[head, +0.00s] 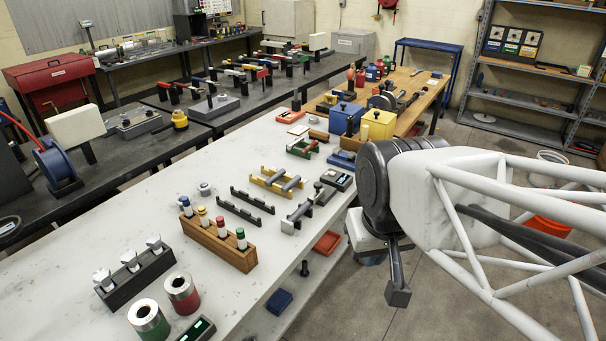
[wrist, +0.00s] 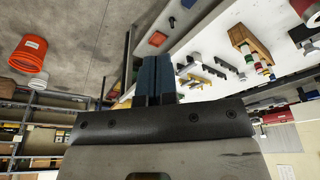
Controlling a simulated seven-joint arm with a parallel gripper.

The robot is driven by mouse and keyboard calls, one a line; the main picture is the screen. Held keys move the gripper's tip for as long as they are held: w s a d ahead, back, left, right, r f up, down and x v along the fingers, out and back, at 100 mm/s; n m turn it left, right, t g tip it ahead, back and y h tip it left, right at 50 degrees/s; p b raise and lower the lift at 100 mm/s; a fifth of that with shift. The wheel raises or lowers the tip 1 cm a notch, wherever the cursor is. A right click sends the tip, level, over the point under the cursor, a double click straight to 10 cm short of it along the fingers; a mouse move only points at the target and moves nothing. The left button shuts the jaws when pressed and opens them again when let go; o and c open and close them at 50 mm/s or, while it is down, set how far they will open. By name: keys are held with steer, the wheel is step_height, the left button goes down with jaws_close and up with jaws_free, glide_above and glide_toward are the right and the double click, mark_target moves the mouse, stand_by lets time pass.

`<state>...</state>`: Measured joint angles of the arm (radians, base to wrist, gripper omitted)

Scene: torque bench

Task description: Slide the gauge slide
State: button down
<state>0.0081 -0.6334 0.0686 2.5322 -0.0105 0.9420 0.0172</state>
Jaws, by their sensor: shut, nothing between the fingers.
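A grey metal piece with a bar and upright end blocks (head: 297,215) lies near the front edge of the white bench (head: 150,212). It may be the gauge slide, but I cannot tell for sure. Beside it are two dark low rails (head: 245,207) and a small dark box with a lit display (head: 339,180). My gripper (wrist: 154,78) shows in the wrist view with its two dark blue fingers shut together and empty. It is apart from the bench pieces; the head view does not clearly show its fingertips.
A wooden block with coloured-top plugs (head: 218,240), a dark block with silver pieces (head: 136,272) and two metal cylinders (head: 149,320) stand on the bench. Yellow (head: 378,125) and blue (head: 346,117) boxes stand farther back. An orange bucket (wrist: 29,52) stands on the floor.

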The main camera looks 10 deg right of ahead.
steer(key=c, duration=1.8)
jaws_free()
steer(key=shift+c, duration=0.2)
steer(key=o, duration=0.4)
steer(key=shift+w, duration=0.1)
steer(key=o, duration=0.5)
steer(key=shift+w+r+m, duration=0.2)
steer(key=shift+w+m, duration=0.1)
steer(key=shift+w, duration=0.25)
steer(key=shift+o, duration=0.7)
steer(key=w+r+m, duration=0.1)
steer(key=w+m, duration=0.3)
steer(key=w, duration=0.8)
steer(key=shift+d+m+g, duration=0.2)
steer(key=shift+m+g, duration=0.2)
steer(key=w+f+m, duration=0.4)
steer(key=w, duration=0.6)
steer(key=w+d+f+m+g, duration=0.1)
steer(key=w+f+m, duration=0.3)
steer(key=w, duration=0.7)
steer(key=w+d+f+m, duration=0.1)
steer(key=w+f+m, duration=0.3)
steer(key=w, duration=0.6)
steer(key=shift+w+f+g, duration=0.2)
steer(key=shift+w+g, duration=0.2)
steer(key=shift+w+f, duration=0.2)
steer(key=shift+w, duration=0.05)
steer(key=shift+f, duration=0.1)
